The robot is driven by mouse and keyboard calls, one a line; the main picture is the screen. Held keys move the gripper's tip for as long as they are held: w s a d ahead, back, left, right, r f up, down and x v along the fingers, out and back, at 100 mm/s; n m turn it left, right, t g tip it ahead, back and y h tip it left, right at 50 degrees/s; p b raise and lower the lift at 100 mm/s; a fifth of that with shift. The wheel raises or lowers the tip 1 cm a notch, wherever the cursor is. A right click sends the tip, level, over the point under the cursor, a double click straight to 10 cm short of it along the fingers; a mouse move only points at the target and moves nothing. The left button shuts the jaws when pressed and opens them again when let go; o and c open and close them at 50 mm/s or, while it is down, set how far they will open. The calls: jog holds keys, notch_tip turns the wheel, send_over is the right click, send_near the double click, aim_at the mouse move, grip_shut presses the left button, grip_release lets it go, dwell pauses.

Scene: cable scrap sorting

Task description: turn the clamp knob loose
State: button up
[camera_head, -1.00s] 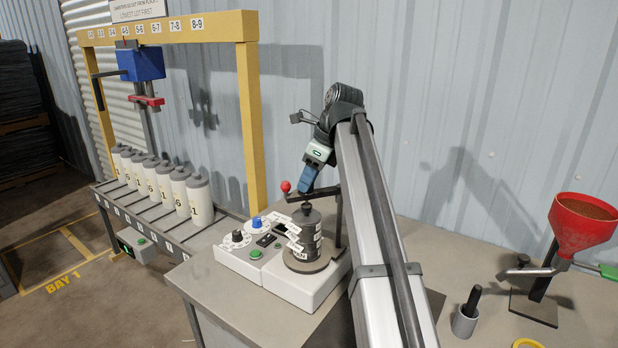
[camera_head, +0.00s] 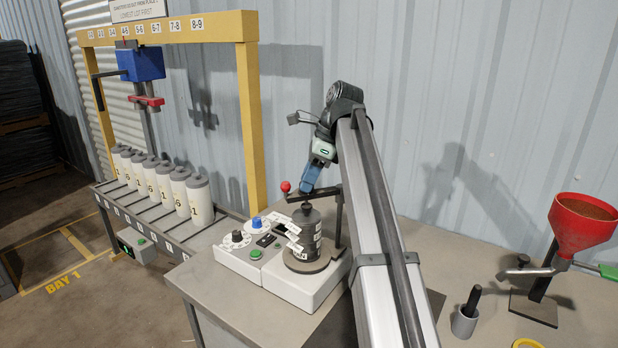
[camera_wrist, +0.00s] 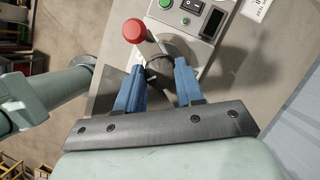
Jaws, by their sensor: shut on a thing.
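The black clamp knob (camera_head: 306,207) sits on top of a dark grey ribbed cylinder (camera_head: 307,232) with white labels, on a round base of the white machine (camera_head: 315,288). My gripper (camera_head: 308,191) points down at the knob from above, its blue fingers tilted. In the wrist view the blue fingers of my gripper (camera_wrist: 160,68) stand on both sides of a dark round knob (camera_wrist: 158,72) and are shut on it. The fingers partly hide the knob. A red ball handle (camera_head: 286,186) sticks up just left of the fingers; it also shows in the wrist view (camera_wrist: 134,30).
A black clamp arm (camera_head: 325,191) on an upright post stands close to the right of my fingers. A red funnel (camera_head: 582,225) stands far right; several white bottles (camera_head: 200,198) stand left.

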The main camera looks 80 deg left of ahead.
jog(key=shift+a+n+h, duration=0.1)
jog(key=shift+n+h, duration=0.4)
jog(key=shift+n, duration=0.7)
jog(key=o, duration=1.1)
jog(key=shift+c, duration=0.2)
